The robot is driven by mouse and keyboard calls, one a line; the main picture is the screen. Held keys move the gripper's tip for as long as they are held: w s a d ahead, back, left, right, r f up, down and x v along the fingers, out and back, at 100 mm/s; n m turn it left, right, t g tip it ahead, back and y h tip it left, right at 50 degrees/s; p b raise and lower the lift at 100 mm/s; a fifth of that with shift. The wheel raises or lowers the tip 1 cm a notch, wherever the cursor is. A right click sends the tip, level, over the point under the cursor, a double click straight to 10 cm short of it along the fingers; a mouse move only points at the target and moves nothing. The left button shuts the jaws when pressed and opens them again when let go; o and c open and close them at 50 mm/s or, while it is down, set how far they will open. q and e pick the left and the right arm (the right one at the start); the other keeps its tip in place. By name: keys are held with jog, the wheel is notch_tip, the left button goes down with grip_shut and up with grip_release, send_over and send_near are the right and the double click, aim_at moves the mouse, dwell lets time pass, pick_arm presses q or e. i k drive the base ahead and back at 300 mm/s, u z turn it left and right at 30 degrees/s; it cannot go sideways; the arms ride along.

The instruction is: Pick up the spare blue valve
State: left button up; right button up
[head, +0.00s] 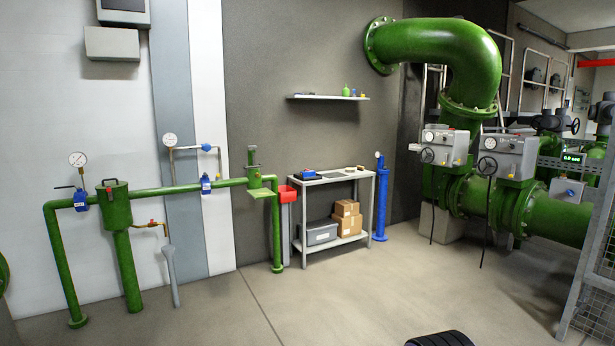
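A small blue object (308,173) lies at the left end of the grey workbench's top (333,177). It could be the spare blue valve, but it is too small to tell. Blue valve-like fittings also sit on the green pipework: one at the left (81,200), one further right (206,185), and a small one on the thin upper pipe (206,147). Neither of my grippers is in view.
A wall shelf (328,97) hangs above. Open floor (360,290) lies in front.

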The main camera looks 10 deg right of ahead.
aim_at(311, 173)
jog(key=z, duration=0.6)
jog(key=i, duration=2.5)
jog(key=z, duration=0.4)
jog(key=i, duration=2.95)
jog(key=u, duration=0.55)
